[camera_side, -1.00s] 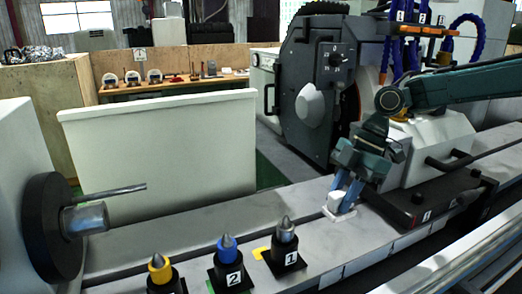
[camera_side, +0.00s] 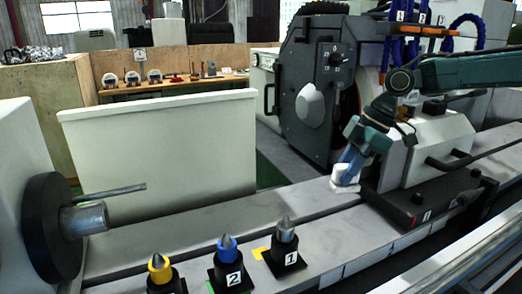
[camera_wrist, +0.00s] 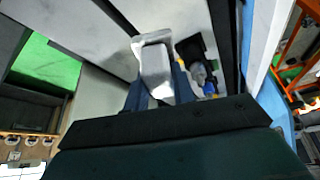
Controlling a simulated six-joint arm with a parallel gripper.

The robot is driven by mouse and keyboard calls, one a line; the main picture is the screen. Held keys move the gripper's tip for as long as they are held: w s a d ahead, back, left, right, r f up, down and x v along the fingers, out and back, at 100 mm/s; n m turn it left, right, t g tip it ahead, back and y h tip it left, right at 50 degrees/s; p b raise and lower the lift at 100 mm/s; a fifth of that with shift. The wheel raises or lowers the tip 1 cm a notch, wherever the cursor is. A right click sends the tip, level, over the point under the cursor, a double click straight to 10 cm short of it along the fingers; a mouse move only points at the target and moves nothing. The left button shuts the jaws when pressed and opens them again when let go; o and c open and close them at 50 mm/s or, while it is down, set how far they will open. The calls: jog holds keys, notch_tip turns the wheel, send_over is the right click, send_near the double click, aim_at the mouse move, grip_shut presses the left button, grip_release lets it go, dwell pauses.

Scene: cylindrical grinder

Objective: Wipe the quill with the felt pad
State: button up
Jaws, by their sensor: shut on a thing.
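My gripper (camera_side: 349,176) is shut on a white block, the felt pad (camera_side: 344,187), pointing down beside the left end of the white tailstock (camera_side: 430,148). The pad sits just at or above the grey machine table; I cannot tell whether it touches anything. In the wrist view the pad (camera_wrist: 153,58) stands between the two blue fingers of my gripper (camera_wrist: 158,90). I cannot make out the quill for certain; my gripper and arm cover the tailstock's left side.
Dark sockets hold pointed centres with yellow (camera_side: 160,264), blue (camera_side: 227,245) and plain grey (camera_side: 285,232) bodies along the front of the table. The headstock (camera_side: 52,228) with a grey spindle stands at left. The wheel housing (camera_side: 318,95) is behind. The middle of the table is clear.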

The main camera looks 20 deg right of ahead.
jog(key=w+d+r+m+t+h, duration=0.1)
jog(key=w+d+r+m+h, duration=0.1)
jog(key=d+r+m, duration=0.4)
jog(key=w+d+r+m+t+h, duration=0.2)
jog(key=w+d+r+m, duration=0.1)
jog(key=d+r+m, duration=0.4)
jog(key=shift+w+r+m+h, duration=0.15)
jog(key=shift+w+m+h, duration=0.15)
jog(key=shift+m, duration=0.2)
jog(key=shift+f, duration=3.4)
jog(key=shift+f, duration=0.65)
jog(key=shift+w, duration=0.15)
jog(key=shift+w, duration=1.6)
